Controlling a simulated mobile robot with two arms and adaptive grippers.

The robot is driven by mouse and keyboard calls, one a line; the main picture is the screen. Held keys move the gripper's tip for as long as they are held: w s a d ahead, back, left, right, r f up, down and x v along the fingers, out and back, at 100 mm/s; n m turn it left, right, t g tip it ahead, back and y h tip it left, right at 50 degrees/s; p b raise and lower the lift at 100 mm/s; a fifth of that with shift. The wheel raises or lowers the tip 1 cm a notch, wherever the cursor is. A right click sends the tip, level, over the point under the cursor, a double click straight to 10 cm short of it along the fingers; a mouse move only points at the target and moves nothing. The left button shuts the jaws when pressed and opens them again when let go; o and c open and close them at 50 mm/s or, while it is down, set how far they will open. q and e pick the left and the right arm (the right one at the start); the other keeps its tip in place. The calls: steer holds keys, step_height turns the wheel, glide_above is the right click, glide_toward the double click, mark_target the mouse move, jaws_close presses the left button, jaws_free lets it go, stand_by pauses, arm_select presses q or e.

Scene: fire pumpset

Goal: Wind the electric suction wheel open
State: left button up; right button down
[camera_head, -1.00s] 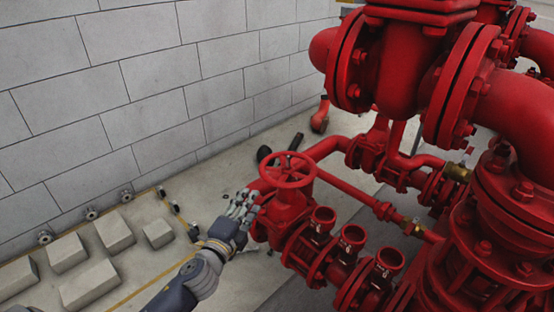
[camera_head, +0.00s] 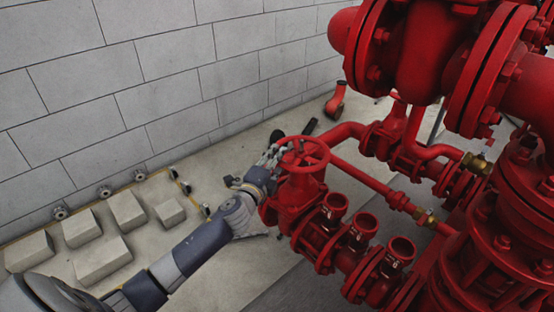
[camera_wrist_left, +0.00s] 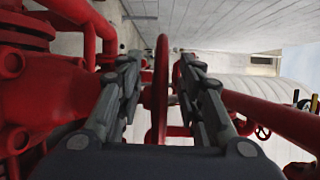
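The red handwheel (camera_head: 304,153) tops a red valve body (camera_head: 295,200) left of the large red pipework. My left gripper (camera_head: 280,153) reaches in from the left to the near-left side of the wheel's rim. In the left wrist view the wheel (camera_wrist_left: 161,90) shows nearly edge-on between the two fingers of my left gripper (camera_wrist_left: 160,68). The fingers are spread apart, with a visible gap on the left side of the rim. Whether a finger touches the wheel is not clear. My right gripper is in neither view.
Large red pipes fill the right side. Concrete blocks (camera_head: 103,260) sit on the floor at left.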

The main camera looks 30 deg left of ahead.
arm_select(q)
steer(key=shift+w, duration=0.25)
jaws_close()
steer(key=shift+d, duration=0.15)
